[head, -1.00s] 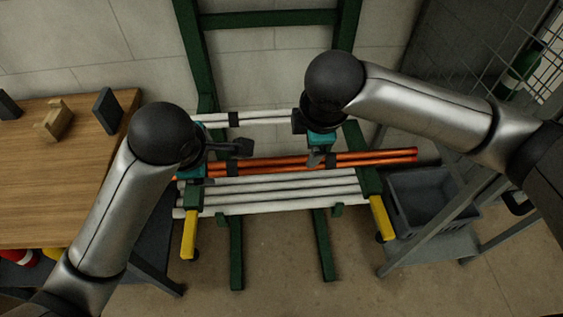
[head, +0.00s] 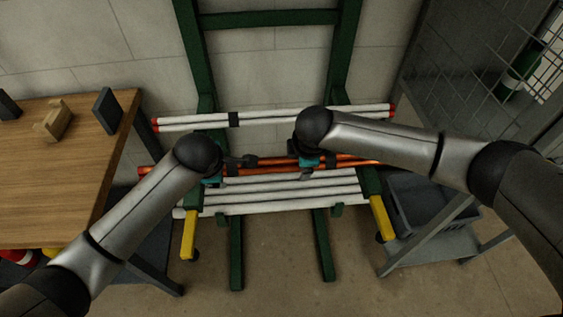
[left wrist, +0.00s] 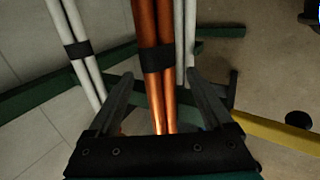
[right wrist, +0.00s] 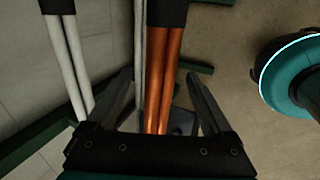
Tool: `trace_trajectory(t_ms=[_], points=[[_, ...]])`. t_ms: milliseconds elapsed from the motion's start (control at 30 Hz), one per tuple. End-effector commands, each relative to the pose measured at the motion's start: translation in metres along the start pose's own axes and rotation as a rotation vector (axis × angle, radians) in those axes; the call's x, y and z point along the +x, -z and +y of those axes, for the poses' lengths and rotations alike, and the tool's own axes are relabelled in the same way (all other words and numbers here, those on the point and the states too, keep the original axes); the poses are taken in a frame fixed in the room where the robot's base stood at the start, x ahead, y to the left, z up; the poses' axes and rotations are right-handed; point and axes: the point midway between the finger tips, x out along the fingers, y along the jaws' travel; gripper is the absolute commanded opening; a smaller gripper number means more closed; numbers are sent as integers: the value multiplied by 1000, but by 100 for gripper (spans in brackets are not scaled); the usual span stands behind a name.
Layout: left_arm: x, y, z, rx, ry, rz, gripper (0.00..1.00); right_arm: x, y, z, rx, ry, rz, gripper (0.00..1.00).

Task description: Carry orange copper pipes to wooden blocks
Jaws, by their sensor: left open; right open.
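Two orange copper pipes (head: 345,163) lie side by side across the green rack, bound by black bands. They also show in the left wrist view (left wrist: 155,85) and the right wrist view (right wrist: 163,85). My left gripper (left wrist: 158,82) is open, the pipes running between its fingers. My right gripper (right wrist: 160,82) is open too, farther right along the same pipes, which run between its fingers. Neither gripper holds them. A pale wooden block (head: 53,121) with a notch sits on the table at the left. The pipes' right part is partly behind my right arm.
White pipes (head: 280,190) lie in front of the orange ones, and another white pair (head: 275,117) lies behind. The wooden table (head: 45,190) carries dark upright plates (head: 107,110). A grey crate (head: 420,205) and a mesh cage (head: 480,75) stand at right.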

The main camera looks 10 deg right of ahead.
Motion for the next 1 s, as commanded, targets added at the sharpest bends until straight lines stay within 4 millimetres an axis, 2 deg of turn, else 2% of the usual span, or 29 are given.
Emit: trace_trajectory(t_ms=[200,467,1000], points=[[8,0,1,0,-1,0,84,8,0,0,-1,0,0,86],[8,0,0,0,-1,0,84,8,0,0,-1,0,0,86],[8,0,0,0,-1,0,25,8,0,0,0,0,0,26]])
